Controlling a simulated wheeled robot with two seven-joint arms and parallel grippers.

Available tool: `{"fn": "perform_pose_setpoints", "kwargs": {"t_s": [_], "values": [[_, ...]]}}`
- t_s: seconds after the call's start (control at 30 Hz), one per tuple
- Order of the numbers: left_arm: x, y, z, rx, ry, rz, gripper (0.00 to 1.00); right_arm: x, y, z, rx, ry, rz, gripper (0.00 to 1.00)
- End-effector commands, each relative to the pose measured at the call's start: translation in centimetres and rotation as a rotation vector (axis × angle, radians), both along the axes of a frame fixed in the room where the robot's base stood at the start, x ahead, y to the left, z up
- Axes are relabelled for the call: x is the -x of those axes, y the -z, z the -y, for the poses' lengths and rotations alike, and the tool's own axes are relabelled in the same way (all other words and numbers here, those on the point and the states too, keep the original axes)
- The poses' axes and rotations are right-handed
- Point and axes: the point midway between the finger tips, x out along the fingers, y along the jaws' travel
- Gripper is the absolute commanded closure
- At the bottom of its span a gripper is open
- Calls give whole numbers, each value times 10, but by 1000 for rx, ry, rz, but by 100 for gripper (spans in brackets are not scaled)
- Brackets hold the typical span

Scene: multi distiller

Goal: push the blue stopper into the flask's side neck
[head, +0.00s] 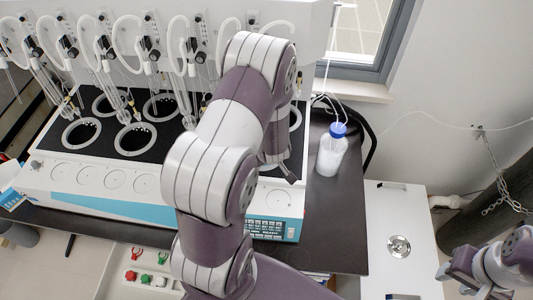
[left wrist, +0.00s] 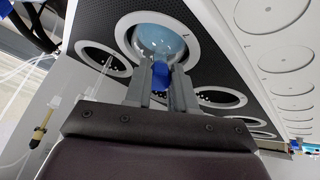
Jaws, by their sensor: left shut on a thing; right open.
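In the left wrist view, my left gripper (left wrist: 160,80) is shut on the blue stopper (left wrist: 158,77), which shows between its fingertips. The flask (left wrist: 160,42), round and holding pale blue liquid, sits in a ringed well just beyond the fingertips. The stopper overlaps the flask's lower edge in this view. The side neck is hidden behind the stopper and fingers, so I cannot tell whether the stopper touches it or sits in it. In the head view my left arm covers the flask and stopper. My right gripper (head: 453,272) is open and empty at the lower right.
The distiller (head: 150,207) has several ringed wells (head: 80,133), with glass tubes and white hoses (head: 130,25) hanging above them. A blue-capped bottle (head: 329,158) stands on the dark bench (head: 328,215) right of it. A chain (head: 492,180) hangs at the far right.

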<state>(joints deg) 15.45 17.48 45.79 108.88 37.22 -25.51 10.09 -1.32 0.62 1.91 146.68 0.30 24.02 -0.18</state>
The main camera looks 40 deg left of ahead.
Motion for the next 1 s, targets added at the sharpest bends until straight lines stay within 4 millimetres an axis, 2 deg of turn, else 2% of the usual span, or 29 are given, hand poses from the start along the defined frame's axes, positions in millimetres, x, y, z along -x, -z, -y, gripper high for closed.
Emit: {"fn": "perform_pose_setpoints", "kwargs": {"t_s": [0.37, 0.4, 0.5, 0.83, 1.0], "values": [[-1, 3, -2, 0, 0, 0, 100, 0, 2, 0, 0, 0, 0, 57], [-1, 3, -1, 0, 0, 0, 72, 0, 2, 0, 0, 0, 0, 57], [-1, 3, -1, 0, 0, 0, 46, 0, 2, 0, 0, 0, 0, 57], [0, 0, 0, 0, 1, 1, 46, 0, 3, 0, 0, 0, 0, 57], [11, -27, 12, 1, 2, 2, 46, 0, 3, 0, 0, 0, 0, 57]]}}
